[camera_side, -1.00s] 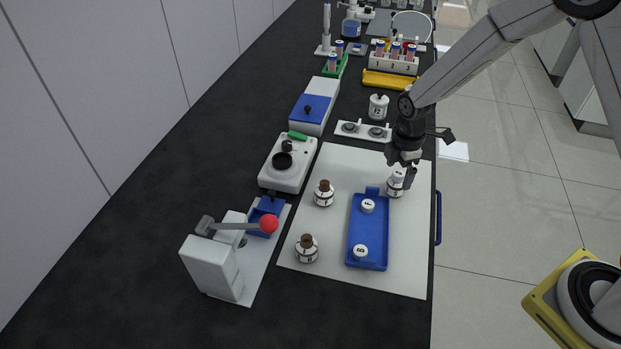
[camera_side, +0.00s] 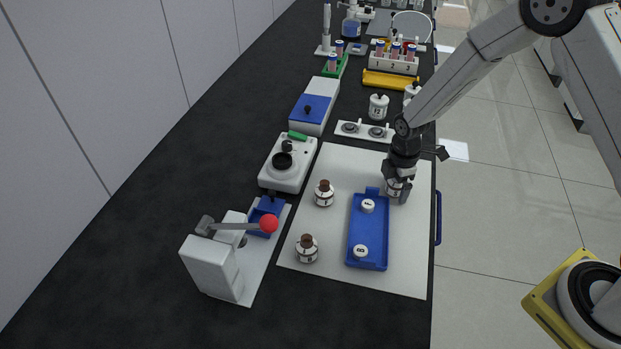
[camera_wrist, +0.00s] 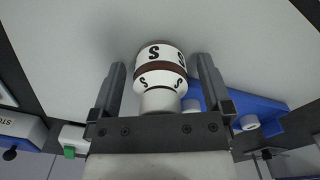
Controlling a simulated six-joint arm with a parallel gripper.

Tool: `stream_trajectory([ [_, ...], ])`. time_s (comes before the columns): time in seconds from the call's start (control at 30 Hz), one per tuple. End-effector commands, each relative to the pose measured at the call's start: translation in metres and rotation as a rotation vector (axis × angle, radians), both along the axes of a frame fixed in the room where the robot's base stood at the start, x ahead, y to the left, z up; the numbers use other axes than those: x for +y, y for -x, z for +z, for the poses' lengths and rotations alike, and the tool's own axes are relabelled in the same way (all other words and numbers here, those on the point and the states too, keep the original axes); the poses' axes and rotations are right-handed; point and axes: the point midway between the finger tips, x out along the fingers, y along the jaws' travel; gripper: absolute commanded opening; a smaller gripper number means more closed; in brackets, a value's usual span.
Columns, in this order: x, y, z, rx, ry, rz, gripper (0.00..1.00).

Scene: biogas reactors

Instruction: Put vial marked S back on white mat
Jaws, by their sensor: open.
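The vial marked S (camera_wrist: 160,70) stands between the two fingers of my gripper (camera_wrist: 162,85) in the wrist view. It is white with a dark band and black S letters, and a small gap shows on each side of it. In the side view the vial (camera_side: 393,188) is partly hidden by my gripper (camera_side: 397,190), which reaches down around it. The vial stands on the white mat (camera_side: 335,165), near its right edge and just right of the blue tray's upper end. My gripper is open.
The blue tray (camera_side: 357,238) holds white-capped pieces (camera_side: 368,206). Two brown-capped bottles (camera_side: 324,194) (camera_side: 307,249) stand on the mat to the left. A two-ring white holder (camera_side: 364,130) lies behind the mat. The mat's front right is clear.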

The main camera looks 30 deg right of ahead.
Motion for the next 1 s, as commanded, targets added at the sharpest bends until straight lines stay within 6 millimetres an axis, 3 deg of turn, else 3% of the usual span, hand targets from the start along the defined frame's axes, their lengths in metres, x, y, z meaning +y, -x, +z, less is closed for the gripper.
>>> stream_trajectory([
  [0.07, 0.000, 0.000, 0.000, 0.000, 0.000, 0.000, 1.00],
  [0.1, 0.000, 0.000, 0.000, 0.000, 0.000, 0.000, 0.94],
  [0.4, 0.000, 0.000, 0.000, 0.000, 0.000, 0.000, 0.00],
  [0.77, 0.000, 0.000, 0.003, -0.001, 0.000, 0.000, 0.00],
  [1.0, 0.000, 0.000, 0.017, 0.000, 0.000, 0.000, 0.00],
])
